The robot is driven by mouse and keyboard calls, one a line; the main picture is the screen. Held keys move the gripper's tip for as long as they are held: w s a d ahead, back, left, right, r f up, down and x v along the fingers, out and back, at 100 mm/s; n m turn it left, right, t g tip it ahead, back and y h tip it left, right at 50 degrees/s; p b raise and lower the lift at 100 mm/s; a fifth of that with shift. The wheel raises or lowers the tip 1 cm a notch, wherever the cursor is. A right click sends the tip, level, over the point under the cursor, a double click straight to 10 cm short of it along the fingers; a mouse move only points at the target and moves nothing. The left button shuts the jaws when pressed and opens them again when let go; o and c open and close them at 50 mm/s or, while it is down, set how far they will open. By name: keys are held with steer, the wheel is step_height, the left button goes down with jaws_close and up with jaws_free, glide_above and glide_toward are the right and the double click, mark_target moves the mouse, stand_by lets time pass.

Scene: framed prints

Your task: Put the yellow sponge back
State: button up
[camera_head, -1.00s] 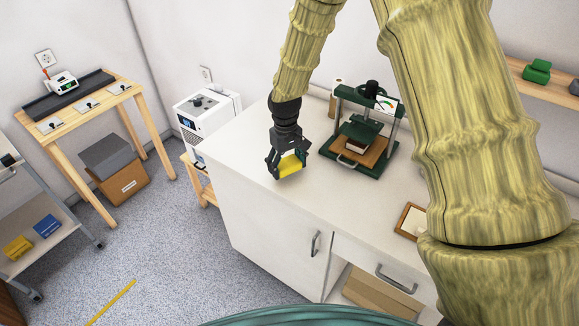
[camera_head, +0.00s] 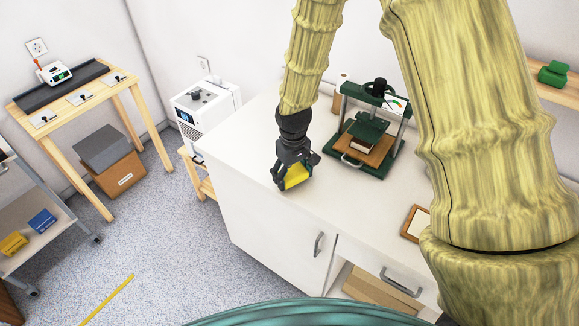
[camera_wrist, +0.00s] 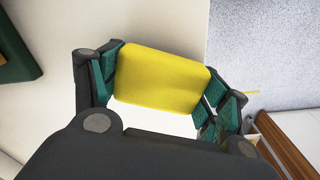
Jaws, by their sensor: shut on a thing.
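The yellow sponge (camera_head: 296,175) is held between the fingers of my gripper (camera_head: 290,177) over the left part of the white counter (camera_head: 330,205), near its front left edge. In the wrist view the sponge (camera_wrist: 160,78) is a rounded yellow block, with the green finger pads of my gripper (camera_wrist: 162,85) pressed on its two ends. The sponge looks tilted in the head view. I cannot tell exactly how high it is above the counter.
A green press (camera_head: 370,140) stands on the counter right of my gripper. A small framed board (camera_head: 416,223) lies farther right. A white machine (camera_head: 205,105) stands left of the counter. A trolley (camera_head: 40,215) holds yellow and blue blocks at far left.

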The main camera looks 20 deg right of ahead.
steer(key=shift+w, duration=0.35)
steer(key=w+f, duration=0.2)
steer(key=shift+w+a+f, duration=0.15)
steer(key=shift+w+f, duration=0.05)
steer(key=shift+w, duration=0.15)
steer(key=o, duration=1.2)
steer(key=shift+w+f+g, duration=0.3)
steer(key=shift+w+f, duration=0.2)
steer(key=shift+w, duration=0.2)
steer(key=shift+o, duration=0.7)
steer(key=shift+w+f, duration=0.1)
steer(key=shift+w, duration=0.2)
steer(key=shift+s+r, duration=0.85)
steer(key=shift+s, duration=0.15)
steer(key=shift+w+r, duration=0.25)
steer(key=shift+w, duration=0.5)
step_height(320, 180, up, 12)
steer(key=b, duration=0.2)
steer(key=shift+s+f, duration=0.15)
steer(key=shift+s, duration=0.15)
